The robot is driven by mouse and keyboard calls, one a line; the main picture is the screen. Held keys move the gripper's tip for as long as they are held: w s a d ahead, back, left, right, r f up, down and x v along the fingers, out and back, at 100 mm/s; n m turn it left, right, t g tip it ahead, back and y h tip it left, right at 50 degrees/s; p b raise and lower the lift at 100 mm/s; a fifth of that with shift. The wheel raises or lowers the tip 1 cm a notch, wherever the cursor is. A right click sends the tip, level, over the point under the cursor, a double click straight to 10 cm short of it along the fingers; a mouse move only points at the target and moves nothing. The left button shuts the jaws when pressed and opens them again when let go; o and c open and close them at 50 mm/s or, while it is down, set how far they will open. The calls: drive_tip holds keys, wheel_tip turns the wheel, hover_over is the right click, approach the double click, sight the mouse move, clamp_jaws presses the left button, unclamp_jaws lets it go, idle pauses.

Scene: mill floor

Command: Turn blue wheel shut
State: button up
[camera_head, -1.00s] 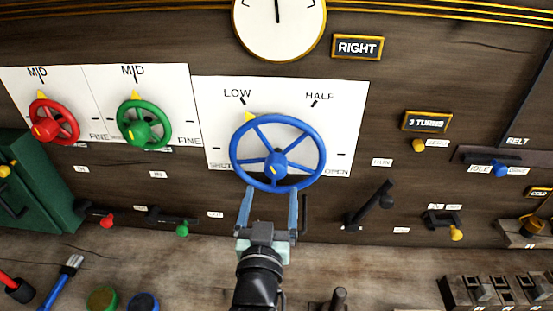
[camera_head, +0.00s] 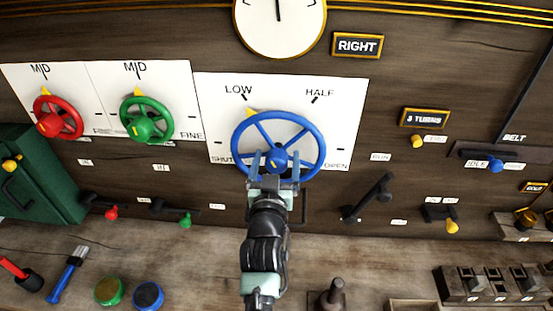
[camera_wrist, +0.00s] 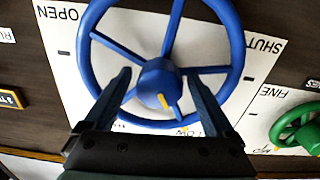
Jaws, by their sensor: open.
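The blue wheel (camera_head: 237,150) is mounted on a white dial plate marked SHUT, LOW, HALF and OPEN. Its yellow rim pointer (camera_head: 250,113) is at the upper left, near the LOW mark. My gripper (camera_head: 277,156) is open in front of the wheel's lower half, its fingers on either side of the blue hub. In the wrist view the open gripper (camera_wrist: 160,85) has one finger on each side of the hub (camera_wrist: 157,84), which bears a yellow mark. I cannot tell whether the fingers touch the hub.
A green wheel (camera_head: 165,112) and a red wheel (camera_head: 76,106) are on plates to the left. A black lever (camera_head: 368,197) is at the lower right of the blue wheel. Brushes and pots lie on the bench (camera_head: 210,265) below.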

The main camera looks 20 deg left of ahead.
drive_tip(key=c, duration=1.4)
drive_tip(key=shift+o, duration=0.2)
drive_tip(key=shift+n, duration=0.3)
drive_tip(key=n, duration=0.5)
drive_tip(key=n+p, duration=0.1)
drive_tip(key=n, duration=0.5)
drive_tip(key=shift+f, duration=0.1)
drive_tip(key=shift+n, duration=0.4)
drive_tip(key=o, duration=1.4)
drive_tip(key=shift+c, duration=0.2)
drive_tip(key=shift+s, duration=0.1)
